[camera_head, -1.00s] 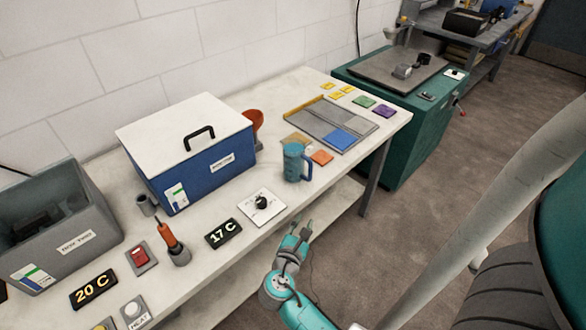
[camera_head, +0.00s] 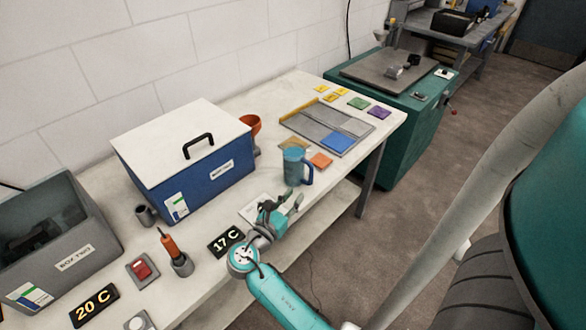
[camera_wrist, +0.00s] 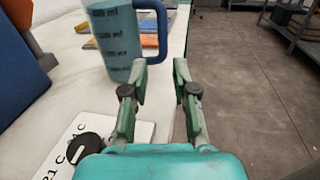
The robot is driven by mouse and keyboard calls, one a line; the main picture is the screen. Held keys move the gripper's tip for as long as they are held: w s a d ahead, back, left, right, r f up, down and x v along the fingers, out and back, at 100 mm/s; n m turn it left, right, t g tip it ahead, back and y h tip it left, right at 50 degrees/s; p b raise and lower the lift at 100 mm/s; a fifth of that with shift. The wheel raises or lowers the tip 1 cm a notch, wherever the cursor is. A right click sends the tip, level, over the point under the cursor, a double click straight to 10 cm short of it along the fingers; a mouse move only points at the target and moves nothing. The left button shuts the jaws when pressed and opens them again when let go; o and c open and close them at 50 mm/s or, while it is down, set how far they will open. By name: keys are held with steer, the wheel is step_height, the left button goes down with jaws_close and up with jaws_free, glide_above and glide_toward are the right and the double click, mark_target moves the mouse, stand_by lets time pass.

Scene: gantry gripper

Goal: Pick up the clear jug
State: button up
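The clear jug (camera_head: 294,167) looks blue-tinted and see-through, with a dark blue handle on its right side. It stands upright on the white table. In the wrist view the jug (camera_wrist: 115,40) is ahead and to the left, with printed marks on its wall and its handle (camera_wrist: 154,30) towards the right. My gripper (camera_head: 287,203) is just in front of the jug, on the near side of it. In the wrist view my gripper (camera_wrist: 160,75) has its two fingers apart with nothing between them. The jug's top edge is cut off there.
A blue box with a white lid (camera_head: 185,155) stands left of the jug. A dial plate (camera_wrist: 95,145) lies below my gripper. A grey tray (camera_head: 310,125) and coloured squares lie behind the jug. The table's front edge runs close to my gripper, with floor beyond.

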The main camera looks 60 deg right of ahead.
mark_target(310, 178)
steer(key=d, duration=1)
steer(key=shift+s+d, duration=0.2)
steer(key=shift+s, duration=0.2)
jaws_close()
